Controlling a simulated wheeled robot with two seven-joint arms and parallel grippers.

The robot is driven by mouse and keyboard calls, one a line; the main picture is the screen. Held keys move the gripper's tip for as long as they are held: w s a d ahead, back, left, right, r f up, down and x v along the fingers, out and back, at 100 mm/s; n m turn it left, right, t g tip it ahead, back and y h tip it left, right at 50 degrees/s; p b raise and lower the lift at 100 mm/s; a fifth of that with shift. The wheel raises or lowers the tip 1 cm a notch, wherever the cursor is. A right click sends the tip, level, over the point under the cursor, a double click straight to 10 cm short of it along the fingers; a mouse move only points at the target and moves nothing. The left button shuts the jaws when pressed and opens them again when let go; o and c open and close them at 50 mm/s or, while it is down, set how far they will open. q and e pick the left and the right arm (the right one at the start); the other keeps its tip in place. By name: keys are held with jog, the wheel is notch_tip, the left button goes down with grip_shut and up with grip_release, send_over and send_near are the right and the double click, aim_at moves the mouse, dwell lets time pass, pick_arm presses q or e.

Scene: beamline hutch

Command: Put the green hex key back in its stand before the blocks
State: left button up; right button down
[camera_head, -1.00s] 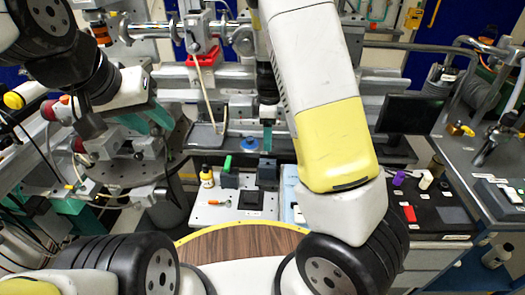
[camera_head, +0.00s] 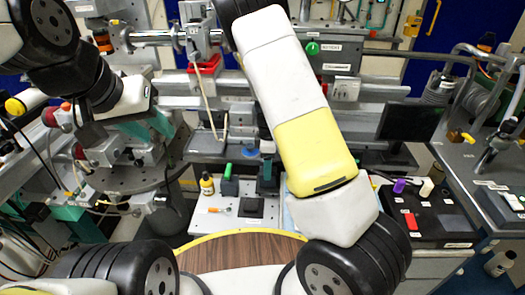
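A small bright green piece (camera_head: 228,171), which looks like the hex key's handle, stands upright at a dark grey block (camera_head: 229,187) on the white work board (camera_head: 207,221). I cannot tell whether it is seated in a stand. My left gripper (camera_head: 147,129) is at the left, well away from the green piece, with its teal fingers apart and nothing visible between them. My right arm crosses the middle and hides most of its gripper. A teal piece, apparently a fingertip of the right gripper (camera_head: 266,169), shows by a dark block right of the green piece.
A yellow-labelled bottle (camera_head: 207,184) and an orange-handled tool (camera_head: 220,210) are on the board, with a black square pad (camera_head: 251,207). A blue round item (camera_head: 250,152) lies behind. At the right are a purple item (camera_head: 399,186), a red item (camera_head: 410,221) and a monitor (camera_head: 406,121).

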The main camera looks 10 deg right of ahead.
jog(key=shift+f, duration=0.15)
jog(key=c, duration=0.6)
grip_release()
notch_tip(320, 180, up, 12)
jog(key=shift+r, duration=0.15)
jog(key=s+d+r+m+t, duration=0.1)
jog(key=s+r+m+t, duration=0.1)
jog(key=s+r+m, duration=0.3)
jog(key=s+d+r+m+t+y, duration=0.1)
jog(key=s+r+m+t, duration=0.1)
jog(key=s+r+m, duration=0.3)
jog(key=s+d+r+m+t+y, duration=0.1)
jog(key=s+r+m, duration=0.4)
jog(key=s+r, duration=0.5)
jog(key=shift+s+r+t, duration=0.2)
jog(key=shift+s+t, duration=0.4)
jog(key=shift+s, duration=0.95)
